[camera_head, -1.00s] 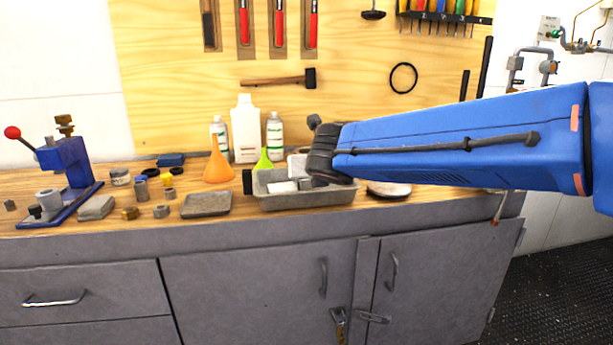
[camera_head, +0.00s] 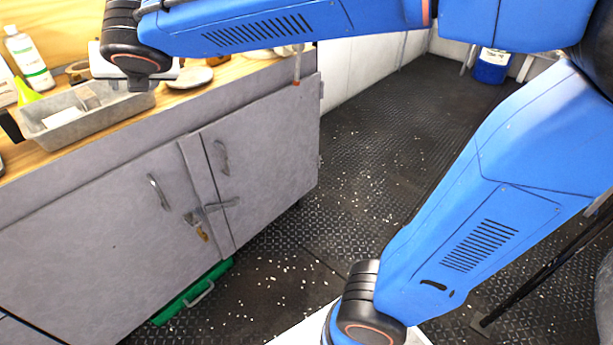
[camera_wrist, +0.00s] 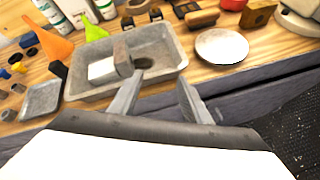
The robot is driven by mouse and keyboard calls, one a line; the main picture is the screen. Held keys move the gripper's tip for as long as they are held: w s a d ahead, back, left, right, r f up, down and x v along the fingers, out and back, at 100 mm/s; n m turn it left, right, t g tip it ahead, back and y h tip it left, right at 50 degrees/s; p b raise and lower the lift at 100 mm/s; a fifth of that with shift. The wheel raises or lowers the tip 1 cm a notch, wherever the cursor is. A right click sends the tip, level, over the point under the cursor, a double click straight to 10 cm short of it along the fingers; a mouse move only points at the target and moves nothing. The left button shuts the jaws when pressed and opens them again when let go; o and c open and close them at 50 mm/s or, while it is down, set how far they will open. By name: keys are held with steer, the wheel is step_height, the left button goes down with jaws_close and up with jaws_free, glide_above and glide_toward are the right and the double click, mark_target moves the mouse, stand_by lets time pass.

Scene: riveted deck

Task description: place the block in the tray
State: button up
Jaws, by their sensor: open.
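The grey metal tray (camera_wrist: 172,50) sits on the wooden bench top, and its front part shows in the head view (camera_head: 106,120). Inside it, in the wrist view, a grey-brown block (camera_wrist: 122,60) stands upright against a white block (camera_wrist: 101,71). Both also show in the tray in the head view, the grey-brown one (camera_head: 88,97) and the white one (camera_head: 63,118). I cannot tell which is the task's block. My gripper (camera_wrist: 160,78) is open and empty, its fingers apart near the tray's front edge. In the head view its fingers are hidden.
An orange funnel (camera_wrist: 54,44), a green funnel (camera_wrist: 93,31) and bottles stand behind and left of the tray. A shallow grey dish (camera_wrist: 42,98) lies left. A round metal plate (camera_wrist: 222,46) lies right. A green case (camera_head: 192,292) is on the floor by the cabinet.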

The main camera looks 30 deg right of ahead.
steer(key=s+d+f+m+g+h, duration=0.1)
steer(key=s+d+f+m, duration=0.25)
steer(key=d+m, duration=0.3)
steer(key=s+d+f+m+g+h, duration=0.1)
steer(key=s+d+f+m, duration=0.3)
steer(key=d, duration=0.3)
steer(key=s+d+f+m+g+h, duration=0.1)
steer(key=s+d+f+m, duration=0.1)
steer(key=s+d+m, duration=0.35)
steer(key=s+d+f+m+g, duration=0.1)
steer(key=s+d+f+m, duration=0.1)
steer(key=s+m, duration=0.3)
steer(key=s+d+f+m+g, duration=0.1)
steer(key=s+d+f+m, duration=0.1)
steer(key=s+f+m, duration=0.2)
steer(key=s+d+f+m+g+y, duration=0.1)
steer(key=s+d+f+m, duration=0.2)
steer(key=s+m, duration=0.3)
steer(key=f+m, duration=0.1)
steer(key=m, duration=0.2)
steer(key=shift+s, duration=0.1)
